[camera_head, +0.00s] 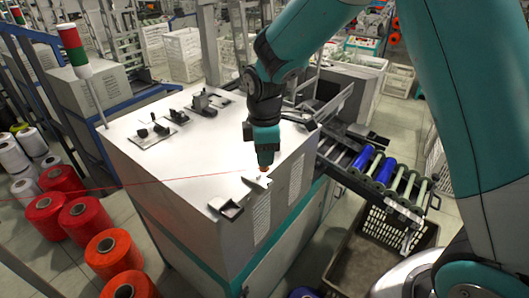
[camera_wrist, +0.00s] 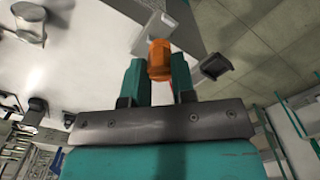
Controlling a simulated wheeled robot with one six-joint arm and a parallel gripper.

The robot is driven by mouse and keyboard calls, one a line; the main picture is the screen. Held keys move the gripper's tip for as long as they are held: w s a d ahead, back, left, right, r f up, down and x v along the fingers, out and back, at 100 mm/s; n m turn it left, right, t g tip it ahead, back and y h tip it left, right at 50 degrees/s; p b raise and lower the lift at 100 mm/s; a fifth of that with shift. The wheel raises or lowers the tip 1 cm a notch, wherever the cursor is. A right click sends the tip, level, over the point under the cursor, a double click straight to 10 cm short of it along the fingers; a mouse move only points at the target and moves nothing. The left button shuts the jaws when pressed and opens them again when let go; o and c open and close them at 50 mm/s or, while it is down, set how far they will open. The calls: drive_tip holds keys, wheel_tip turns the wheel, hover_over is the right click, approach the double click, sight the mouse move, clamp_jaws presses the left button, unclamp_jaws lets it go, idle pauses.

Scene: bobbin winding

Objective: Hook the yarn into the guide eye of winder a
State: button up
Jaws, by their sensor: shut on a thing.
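My gripper (camera_head: 265,160) points down over the front right edge of the white cabinet top (camera_head: 185,175). In the wrist view its two teal fingers (camera_wrist: 158,78) are shut on an orange six-sided piece (camera_wrist: 159,58). A thin red yarn (camera_head: 150,183) runs taut from the left edge across the cabinet top to the gripper. A light grey bracket (camera_head: 257,183) lies just below the gripper; it also shows beyond the orange piece in the wrist view (camera_wrist: 163,32). I cannot tell whether they touch. No guide eye opening can be made out, nor which winder is a.
A dark bracket (camera_head: 226,208) sits at the cabinet's front corner. Several dark fittings (camera_head: 153,132) stand along its back. A rack with blue bobbins (camera_head: 385,170) and a dark crate (camera_head: 375,250) are at the right. Red and orange yarn cones (camera_head: 88,221) stand at the left.

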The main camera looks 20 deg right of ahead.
drive_tip(key=shift+f, duration=0.25)
drive_tip(key=shift+f+b, duration=1.3)
drive_tip(key=shift+f, duration=0.5)
drive_tip(key=shift+w+d+r+p, duration=0.15)
drive_tip(key=shift+w+d, duration=0.3)
drive_tip(key=shift+d, duration=0.25)
drive_tip(key=shift+w+d+p, duration=0.2)
drive_tip(key=shift+w+d, duration=0.2)
drive_tip(key=shift+d, duration=0.35)
drive_tip(key=shift+w+d+r+p, duration=0.15)
drive_tip(key=shift+w+d, duration=0.3)
drive_tip(key=shift+d, duration=0.25)
drive_tip(key=shift+f, duration=0.1)
drive_tip(key=r+p, duration=0.2)
drive_tip(key=r, duration=0.1)
drive_tip(key=r+p, duration=0.1)
drive_tip(key=shift+w+d+r+p, duration=0.25)
drive_tip(key=shift+d+r+p, duration=0.1)
drive_tip(key=shift+d+p, duration=0.05)
